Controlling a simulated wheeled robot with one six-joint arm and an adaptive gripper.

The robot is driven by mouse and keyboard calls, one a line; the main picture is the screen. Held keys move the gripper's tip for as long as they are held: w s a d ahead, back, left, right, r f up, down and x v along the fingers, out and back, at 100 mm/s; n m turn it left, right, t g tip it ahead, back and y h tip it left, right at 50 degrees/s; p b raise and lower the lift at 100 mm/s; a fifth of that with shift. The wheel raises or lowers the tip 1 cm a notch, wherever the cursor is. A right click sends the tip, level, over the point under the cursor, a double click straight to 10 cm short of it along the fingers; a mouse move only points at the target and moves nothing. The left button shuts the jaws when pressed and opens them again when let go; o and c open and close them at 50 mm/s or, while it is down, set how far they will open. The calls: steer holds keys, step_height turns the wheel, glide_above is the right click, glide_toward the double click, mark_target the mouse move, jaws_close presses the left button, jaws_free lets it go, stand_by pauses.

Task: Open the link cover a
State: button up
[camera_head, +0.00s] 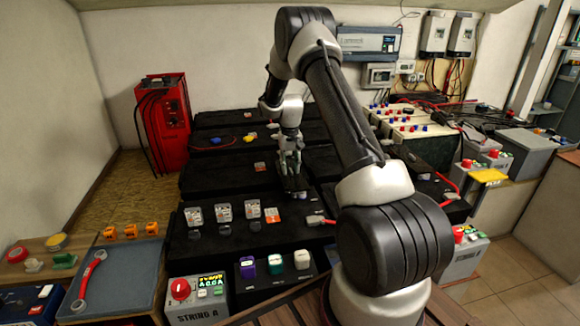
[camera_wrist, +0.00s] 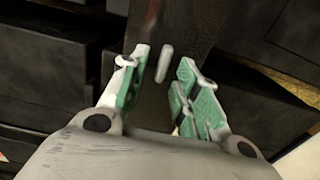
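I cannot tell for sure which part is link cover a. In the wrist view, a dark brownish panel (camera_wrist: 190,25), possibly the cover, runs between my fingers, with a pale grey bar like a handle (camera_wrist: 165,62) in front of it. My gripper (camera_wrist: 160,85) is open, its green-padded fingers on either side of the bar with gaps showing. In the head view, my gripper (camera_head: 292,188) points down close over the black battery units, near a small grey knob-like piece (camera_head: 300,195). Contact cannot be judged, and my arm hides the area to the right.
Several small clear-and-grey fittings (camera_head: 224,212) stand on the front black unit (camera_head: 200,250). A box marked STRING A (camera_head: 197,297) is in front of it. A red cabinet (camera_head: 164,120) stands at the back left. Batteries with red and blue caps (camera_head: 415,128) fill the right.

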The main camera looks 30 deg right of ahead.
steer(key=shift+c, duration=0.3)
jaws_close()
steer(key=w+a, duration=0.3)
steer(key=a, duration=0.7)
steer(key=shift+o, duration=0.3)
jaws_free()
steer(key=shift+r, duration=0.1)
